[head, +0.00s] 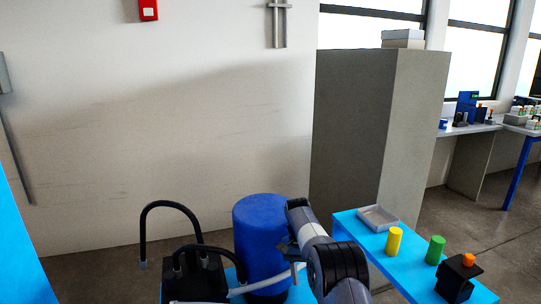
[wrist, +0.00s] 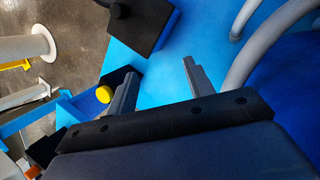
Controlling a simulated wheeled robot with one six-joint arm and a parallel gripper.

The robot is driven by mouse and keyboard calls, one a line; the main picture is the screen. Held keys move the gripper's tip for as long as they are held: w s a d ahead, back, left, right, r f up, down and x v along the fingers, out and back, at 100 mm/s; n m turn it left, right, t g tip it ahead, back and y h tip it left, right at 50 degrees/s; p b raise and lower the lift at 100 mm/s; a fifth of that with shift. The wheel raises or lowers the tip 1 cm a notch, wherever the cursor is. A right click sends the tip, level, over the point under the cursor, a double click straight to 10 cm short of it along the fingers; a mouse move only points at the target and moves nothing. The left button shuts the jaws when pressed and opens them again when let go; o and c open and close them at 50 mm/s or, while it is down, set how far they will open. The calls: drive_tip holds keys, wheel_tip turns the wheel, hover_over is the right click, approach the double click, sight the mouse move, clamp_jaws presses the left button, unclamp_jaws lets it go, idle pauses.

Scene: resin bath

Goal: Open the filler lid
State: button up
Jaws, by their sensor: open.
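I cannot tell for certain which part is the filler lid. A black box with a round dark knob (wrist: 140,22) lies at the top of the wrist view, beyond my fingertips and apart from them. My gripper (wrist: 160,67) is open and empty, its two grey fingers spread above the bright blue surface. In the head view my gripper (head: 289,245) is beside the top of a blue drum (head: 262,218) and partly covers it. A black unit (head: 195,275) with a black hose stands left of the drum.
Grey hoses (wrist: 246,50) run close to the right finger. A blue bench (head: 385,244) at right carries a grey tray (head: 378,217), a yellow cylinder (head: 393,241), a green cylinder (head: 435,250) and a black block with an orange knob (head: 457,277). A grey cabinet (head: 345,130) stands behind.

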drive_tip(key=s+d+f, duration=0.1)
drive_tip(key=s+f, duration=0.1)
drive_tip(key=s, duration=0.1)
drive_tip(key=s+d+f, duration=0.1)
drive_tip(key=s+f, duration=0.2)
drive_tip(key=s+d+f, duration=0.1)
drive_tip(key=s+f, duration=0.1)
drive_tip(key=s, duration=0.1)
drive_tip(key=shift+s+d+f, duration=0.1)
drive_tip(key=shift+s+f, duration=0.05)
drive_tip(key=shift+s, duration=0.15)
drive_tip(key=s+f+b, duration=0.1)
drive_tip(key=s+d+f+b, duration=0.1)
drive_tip(key=s, duration=0.1)
drive_tip(key=s+f+b, duration=0.1)
drive_tip(key=shift+s+d, duration=0.25)
drive_tip(key=t+b, duration=0.1)
drive_tip(key=s+f+t+b, duration=0.1)
drive_tip(key=shift+s+d+f+y+b, duration=0.1)
drive_tip(key=shift+d+f+y+b, duration=0.1)
drive_tip(key=shift+f+y+b, duration=0.15)
drive_tip(key=f+t+b, duration=0.1)
drive_tip(key=b, duration=0.1)
drive_tip(key=s+t+b, duration=0.1)
drive_tip(key=b, duration=0.1)
drive_tip(key=shift+d+f+y, duration=0.15)
drive_tip(key=shift+f+y, duration=0.2)
drive_tip(key=shift+r+p, duration=0.45)
drive_tip(key=shift+r, duration=1.75)
drive_tip(key=shift+r, duration=0.15)
